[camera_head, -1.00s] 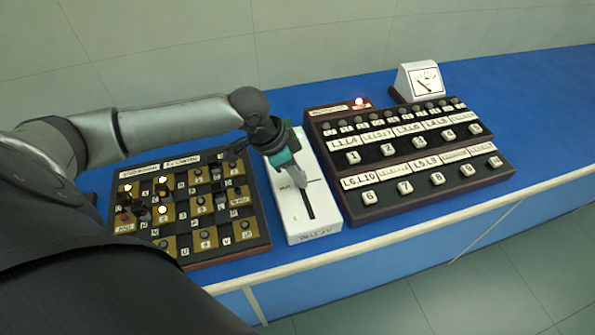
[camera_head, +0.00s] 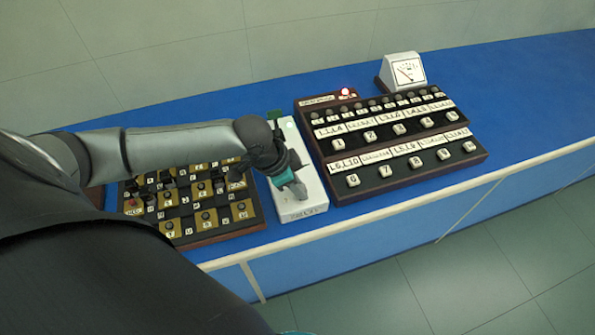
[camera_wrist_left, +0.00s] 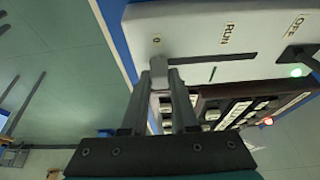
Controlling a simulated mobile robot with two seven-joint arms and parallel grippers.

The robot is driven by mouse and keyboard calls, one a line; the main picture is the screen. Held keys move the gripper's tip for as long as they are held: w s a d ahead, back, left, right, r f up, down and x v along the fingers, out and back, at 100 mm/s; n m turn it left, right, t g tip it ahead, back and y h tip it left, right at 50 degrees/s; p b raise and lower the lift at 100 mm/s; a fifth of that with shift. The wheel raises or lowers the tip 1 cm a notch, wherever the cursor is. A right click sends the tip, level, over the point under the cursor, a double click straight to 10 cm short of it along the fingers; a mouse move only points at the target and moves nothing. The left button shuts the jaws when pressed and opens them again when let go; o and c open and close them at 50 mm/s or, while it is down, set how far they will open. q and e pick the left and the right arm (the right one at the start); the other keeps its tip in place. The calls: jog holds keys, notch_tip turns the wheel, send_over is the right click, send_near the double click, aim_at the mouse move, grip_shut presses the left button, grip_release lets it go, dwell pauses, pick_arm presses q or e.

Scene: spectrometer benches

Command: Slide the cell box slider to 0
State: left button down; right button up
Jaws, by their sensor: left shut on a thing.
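The cell box (camera_head: 312,180) is a white box with a slot along its top, standing between two panels. In the left wrist view its white top (camera_wrist_left: 190,30) shows "0" and "RUN" labels, and the dark slot runs away from my fingers. My left gripper (camera_head: 296,190) is over the near half of the box. In the left wrist view the fingers (camera_wrist_left: 160,75) are shut on the light grey slider knob (camera_wrist_left: 158,68), at the slot's end beside the "0" label.
A letter-key panel (camera_head: 205,238) lies left of the box, partly behind my arm. A number-key panel (camera_head: 400,182) with a lit red lamp (camera_head: 344,92) stands to the right. A dial meter (camera_head: 404,70) is behind it. Blue bench (camera_head: 500,80) is clear at the right.

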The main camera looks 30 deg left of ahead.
pick_arm(q)
jog(key=shift+s+d+f, duration=0.1)
jog(key=shift+s+d, duration=0.1)
jog(key=shift+d, duration=0.05)
jog(key=c, duration=0.7)
grip_release()
jog(key=shift+a, duration=0.1)
jog(key=shift+r, duration=0.4)
jog(key=p+v, duration=0.2)
jog(key=v, duration=1.2)
jog(key=shift+s+a+r, duration=0.15)
jog(key=shift+a+r, duration=0.05)
